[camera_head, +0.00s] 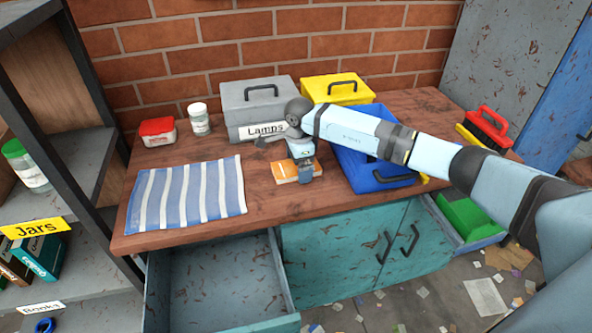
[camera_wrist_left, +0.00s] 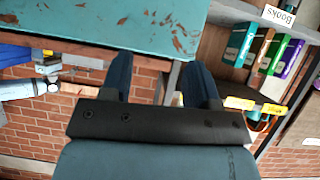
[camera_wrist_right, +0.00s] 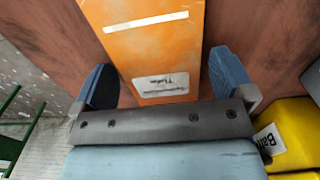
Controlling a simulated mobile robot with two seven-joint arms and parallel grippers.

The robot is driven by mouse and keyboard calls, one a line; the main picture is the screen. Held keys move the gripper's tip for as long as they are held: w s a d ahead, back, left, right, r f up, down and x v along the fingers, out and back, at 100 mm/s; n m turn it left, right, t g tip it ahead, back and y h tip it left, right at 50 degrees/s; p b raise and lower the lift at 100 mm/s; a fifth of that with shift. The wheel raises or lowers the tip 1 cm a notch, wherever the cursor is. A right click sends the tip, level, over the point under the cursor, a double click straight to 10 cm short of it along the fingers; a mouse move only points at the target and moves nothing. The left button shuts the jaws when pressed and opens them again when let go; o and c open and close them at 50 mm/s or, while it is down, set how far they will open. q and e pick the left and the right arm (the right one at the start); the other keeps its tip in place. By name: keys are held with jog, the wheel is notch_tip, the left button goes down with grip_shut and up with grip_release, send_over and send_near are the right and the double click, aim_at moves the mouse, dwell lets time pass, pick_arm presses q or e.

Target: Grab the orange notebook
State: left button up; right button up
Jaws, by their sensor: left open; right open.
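The orange notebook (camera_head: 284,172) lies flat on the wooden workbench, in front of the grey box. My right gripper (camera_head: 304,172) is directly above it, pointing down, and hides its right part in the head view. In the right wrist view the orange notebook (camera_wrist_right: 152,50) with its white label lies between the two spread fingers of my right gripper (camera_wrist_right: 162,76), with a gap on each side. My left gripper (camera_wrist_left: 160,75) is open and empty in its own wrist view, away from the notebook; it is out of the head view.
A grey box (camera_head: 240,94), a yellow toolbox (camera_head: 318,86) and a blue crate (camera_head: 362,178) stand around the notebook. A striped cloth (camera_head: 188,194) lies left. A drawer (camera_head: 215,285) is open below. Shelves (camera_head: 40,214) stand at the left.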

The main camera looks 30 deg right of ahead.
jog(key=shift+f, duration=0.1)
jog(key=shift+c, duration=0.5)
jog(key=c, duration=0.8)
